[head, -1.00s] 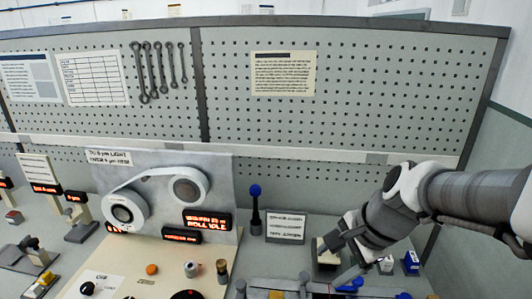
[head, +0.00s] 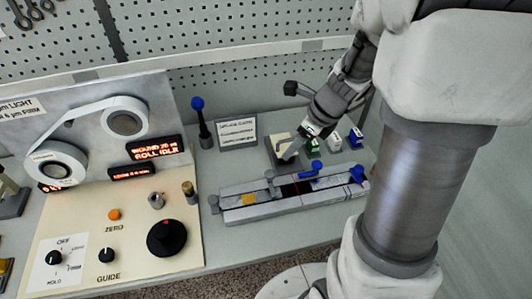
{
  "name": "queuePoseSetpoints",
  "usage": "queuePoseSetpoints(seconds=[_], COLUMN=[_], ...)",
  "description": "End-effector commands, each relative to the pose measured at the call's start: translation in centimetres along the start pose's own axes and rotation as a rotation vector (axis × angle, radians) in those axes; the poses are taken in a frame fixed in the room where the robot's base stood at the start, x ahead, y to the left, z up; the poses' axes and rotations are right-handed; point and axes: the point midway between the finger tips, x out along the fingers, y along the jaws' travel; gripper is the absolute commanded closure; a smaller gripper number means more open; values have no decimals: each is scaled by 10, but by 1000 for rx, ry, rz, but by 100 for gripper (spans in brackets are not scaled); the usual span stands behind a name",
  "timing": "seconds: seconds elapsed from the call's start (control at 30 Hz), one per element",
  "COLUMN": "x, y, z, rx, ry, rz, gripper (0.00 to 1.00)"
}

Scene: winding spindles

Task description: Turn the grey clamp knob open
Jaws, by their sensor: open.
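A pale grey rail fixture (head: 325,192) lies on the bench right of the panel. A grey knob (head: 270,177) stands on its back side near the middle, and another grey knob (head: 214,203) is at its left end. I cannot tell for certain which is the clamp knob. Blue knobs (head: 316,167) stand at its back and right end. My gripper (head: 302,112) is open and seems empty. It is behind the rail, above a pale block on a grey base (head: 284,150), apart from both grey knobs. Its fingertips are small and partly unclear.
A winding panel (head: 120,225) with dials, a large black knob (head: 166,238) and an orange button is at left. A blue-topped lever (head: 200,115) and a sign (head: 237,132) stand behind the rail. Small blocks (head: 335,140) sit right of my gripper. A pegboard closes the back.

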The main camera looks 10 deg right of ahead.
Motion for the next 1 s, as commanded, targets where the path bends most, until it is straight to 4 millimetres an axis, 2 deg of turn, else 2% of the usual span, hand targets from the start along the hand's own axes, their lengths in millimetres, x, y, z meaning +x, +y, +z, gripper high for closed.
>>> queuePoseSetpoints(seconds=[0.6, 0.8, 1.0], x=[131, 156, 164], y=[1, 1, 0], z=[-2, -1, 0], rx=[-3, -3, -3], ry=[2, 1, 0], rz=[3, 1, 0], gripper=[29, 29, 29])
